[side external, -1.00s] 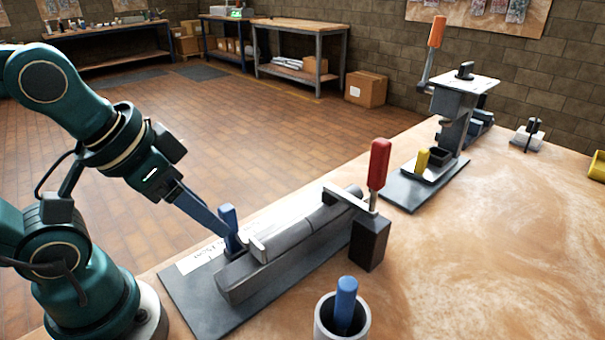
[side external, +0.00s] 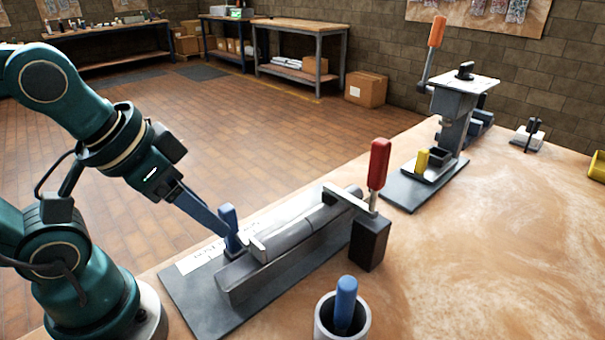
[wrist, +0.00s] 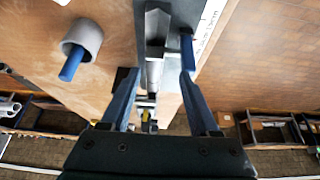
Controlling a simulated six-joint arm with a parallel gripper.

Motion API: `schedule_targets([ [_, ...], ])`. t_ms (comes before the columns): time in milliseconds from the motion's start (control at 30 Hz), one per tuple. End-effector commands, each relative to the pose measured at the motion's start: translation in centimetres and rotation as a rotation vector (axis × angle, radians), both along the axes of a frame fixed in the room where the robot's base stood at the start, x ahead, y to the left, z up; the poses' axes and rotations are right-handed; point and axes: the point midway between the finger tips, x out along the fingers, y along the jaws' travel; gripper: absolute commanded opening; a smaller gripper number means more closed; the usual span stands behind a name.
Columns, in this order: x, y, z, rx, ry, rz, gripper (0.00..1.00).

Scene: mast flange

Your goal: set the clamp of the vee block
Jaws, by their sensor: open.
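The grey vee block (side external: 262,274) lies on a dark base plate (side external: 195,305), with a round grey bar (side external: 300,232) along its top. A clamp with an upright red handle (side external: 378,163) stands on a black post (side external: 369,243) at the far end; its flat arm (side external: 350,198) reaches across the bar. An upright blue handle (side external: 228,218) stands beside the block's near end and shows in the wrist view (wrist: 187,48). My gripper (wrist: 160,72) is open, its fingertips close to this blue handle. Whether they touch it is unclear. No object shows held between the fingers.
A grey cup (side external: 342,328) holding a blue-handled item (side external: 345,300) stands in front of the block. Behind is a stand with an orange handle (side external: 437,32) and a yellow piece (side external: 422,160). The wooden tabletop (side external: 490,250) to the right is largely clear.

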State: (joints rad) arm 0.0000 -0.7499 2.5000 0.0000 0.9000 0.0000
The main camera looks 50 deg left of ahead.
Motion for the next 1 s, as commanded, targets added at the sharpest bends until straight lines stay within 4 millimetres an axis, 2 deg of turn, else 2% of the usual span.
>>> schedule_targets([
  [333, 0.0, 0.0, 0.1, 0.0, 0.0, 0.0, 0.6],
  [467, 1.0, -0.2, 1.1, -0.003, 0.001, -0.004, 0.6],
  [567, 2.8, -0.5, 2.8, -0.006, 0.005, -0.011, 0.6],
  [800, 9.0, -2.3, 7.0, -0.018, 0.015, -0.026, 0.6],
  [1000, 14.2, -4.4, 8.9, -0.027, 0.022, -0.035, 0.6],
])
